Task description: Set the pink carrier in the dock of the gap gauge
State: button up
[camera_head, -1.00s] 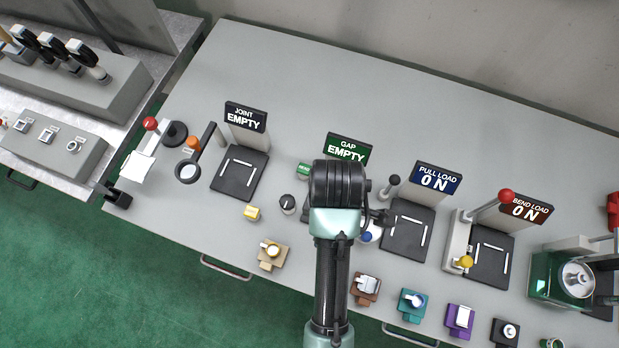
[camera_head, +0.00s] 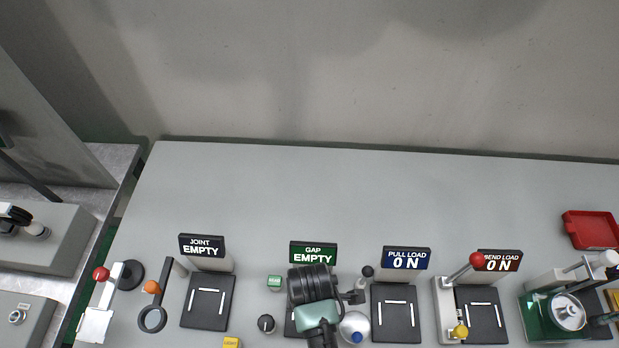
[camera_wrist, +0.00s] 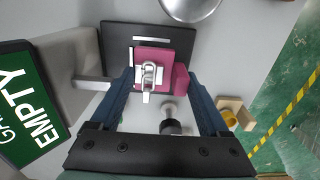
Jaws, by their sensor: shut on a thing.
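The pink carrier (camera_wrist: 143,55) is between the two blue fingers of my gripper (camera_wrist: 157,76) in the wrist view. A pale piece with a silver metal loop (camera_wrist: 149,75) sits on it. The carrier is over the black dock plate (camera_wrist: 117,37) of the gap gauge, with white lines at its far side. I cannot tell whether it touches the plate. The gauge's green sign (camera_head: 313,253) reads GAP EMPTY and also stands at the left of the wrist view (camera_wrist: 28,100). In the head view my wrist hides the carrier and most of the dock.
A black knob (camera_head: 266,324) and a green block (camera_head: 274,282) are left of the gap gauge. A silver dome with a blue knob (camera_head: 355,328) and the pull load dock (camera_head: 396,315) are close on the right. The table behind the signs is clear.

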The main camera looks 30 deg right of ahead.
jog(key=shift+f, duration=0.55)
